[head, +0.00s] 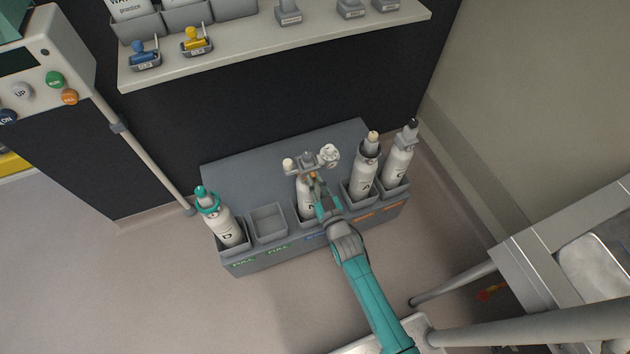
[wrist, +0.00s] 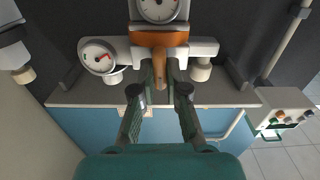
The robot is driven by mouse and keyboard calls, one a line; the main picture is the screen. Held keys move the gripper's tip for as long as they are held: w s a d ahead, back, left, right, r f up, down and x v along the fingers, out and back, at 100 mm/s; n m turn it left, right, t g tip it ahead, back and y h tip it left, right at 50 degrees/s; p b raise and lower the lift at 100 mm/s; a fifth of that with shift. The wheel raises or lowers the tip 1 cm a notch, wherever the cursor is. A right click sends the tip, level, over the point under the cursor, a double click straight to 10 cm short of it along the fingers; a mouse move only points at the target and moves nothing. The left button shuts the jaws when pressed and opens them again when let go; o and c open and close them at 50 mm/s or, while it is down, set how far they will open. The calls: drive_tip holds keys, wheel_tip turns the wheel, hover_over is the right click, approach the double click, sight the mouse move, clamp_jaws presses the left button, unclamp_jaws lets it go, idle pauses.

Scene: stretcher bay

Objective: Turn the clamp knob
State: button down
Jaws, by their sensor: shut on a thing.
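The clamp knob (wrist: 160,66) is a brown-orange piece with a narrow grip pointing down, below a white regulator body in the wrist view. My gripper (wrist: 160,84) has its two fingertips on either side of that grip, shut on it. In the head view my gripper (head: 320,192) reaches the middle cylinder (head: 305,200) from the front. A pale regulator (head: 309,161) with a round gauge sits on that cylinder's top. The wrist view also shows a gauge (wrist: 98,56) at the left and another at the top. My gripper hides part of the cylinder.
The grey rack (head: 300,138) holds a teal-topped cylinder (head: 226,226) at left, an empty slot (head: 268,222), and two cylinders at right. A shelf (head: 270,50) with bins and small parts is above. A metal stretcher frame (head: 530,280) stands at right. Floor at left is clear.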

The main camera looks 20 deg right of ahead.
drive_tip(key=m, duration=0.6)
drive_tip(key=shift+d+m, duration=0.1)
drive_tip(key=shift+m, duration=0.2)
drive_tip(key=m, duration=0.6)
drive_tip(key=shift+f, duration=0.1)
idle(0.3)
drive_tip(key=c, duration=1.2)
unclamp_jaws()
drive_tip(key=shift+s, duration=0.15)
drive_tip(key=s, duration=1.1)
drive_tip(key=shift+s+d, duration=0.1)
drive_tip(key=shift+s, duration=0.3)
